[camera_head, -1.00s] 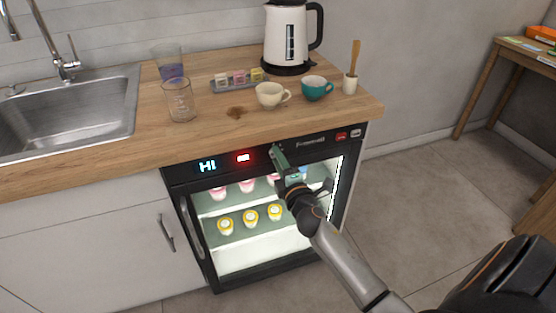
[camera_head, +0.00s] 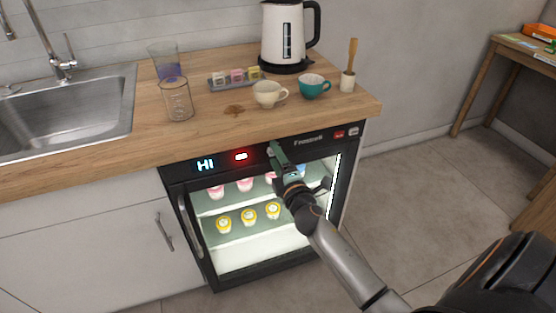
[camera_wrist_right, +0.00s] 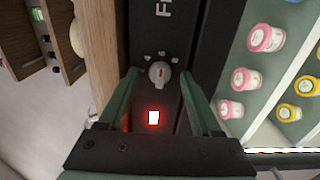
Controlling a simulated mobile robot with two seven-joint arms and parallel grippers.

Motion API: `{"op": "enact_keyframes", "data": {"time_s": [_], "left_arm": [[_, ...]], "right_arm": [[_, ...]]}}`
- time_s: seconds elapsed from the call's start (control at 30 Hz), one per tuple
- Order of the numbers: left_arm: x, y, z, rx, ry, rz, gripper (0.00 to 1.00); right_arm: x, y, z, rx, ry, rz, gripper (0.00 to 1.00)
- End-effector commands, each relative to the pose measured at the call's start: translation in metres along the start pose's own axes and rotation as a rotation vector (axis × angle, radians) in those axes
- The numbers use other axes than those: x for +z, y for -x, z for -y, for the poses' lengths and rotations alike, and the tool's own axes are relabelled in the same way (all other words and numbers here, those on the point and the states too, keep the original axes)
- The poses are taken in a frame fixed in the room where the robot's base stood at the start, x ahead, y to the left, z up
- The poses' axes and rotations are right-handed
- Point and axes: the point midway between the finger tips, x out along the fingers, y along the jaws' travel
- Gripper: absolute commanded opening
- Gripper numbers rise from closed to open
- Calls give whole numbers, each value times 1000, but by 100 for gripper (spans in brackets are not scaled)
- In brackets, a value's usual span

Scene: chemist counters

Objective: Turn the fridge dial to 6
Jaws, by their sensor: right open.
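The black under-counter fridge (camera_head: 178,176) has a glass door and a control panel along its top. In the right wrist view, the small grey dial (camera_wrist_right: 159,74) sits on this panel, with a small reddish mark on its face and tiny marks around it, too small to read. My right gripper (camera_head: 273,150) reaches the panel from the front. It is open, and in the wrist view its two green fingers lie on either side of the dial with gaps visible. In the head view the gripper mostly hides the dial. The fridge display (camera_head: 206,166) reads "HI". My left gripper is not in view.
A red-lit indicator (camera_head: 241,156) is left of the dial. The wooden counter (camera_head: 215,125) overhangs the panel and holds a cream cup (camera_head: 268,94), a teal cup (camera_head: 313,88), glasses and a kettle (camera_head: 288,35). Open floor lies to the right.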

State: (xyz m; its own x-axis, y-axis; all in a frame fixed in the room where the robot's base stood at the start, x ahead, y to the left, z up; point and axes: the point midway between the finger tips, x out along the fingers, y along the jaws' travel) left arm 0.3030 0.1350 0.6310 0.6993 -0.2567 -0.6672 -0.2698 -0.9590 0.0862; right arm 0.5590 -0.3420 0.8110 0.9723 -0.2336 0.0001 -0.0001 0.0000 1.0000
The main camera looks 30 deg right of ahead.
Motion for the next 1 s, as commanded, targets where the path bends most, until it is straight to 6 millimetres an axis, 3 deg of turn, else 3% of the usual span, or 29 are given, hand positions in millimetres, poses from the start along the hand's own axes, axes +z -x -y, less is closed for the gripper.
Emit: {"op": "enact_keyframes", "data": {"time_s": [0.17,0.7,1.0], "left_arm": [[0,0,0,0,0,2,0],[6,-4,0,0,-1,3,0],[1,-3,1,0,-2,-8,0]], "right_arm": [[0,14,1,-2,-1,0,65],[0,110,2,-3,-1,1,65],[0,125,0,0,0,1,65]]}}
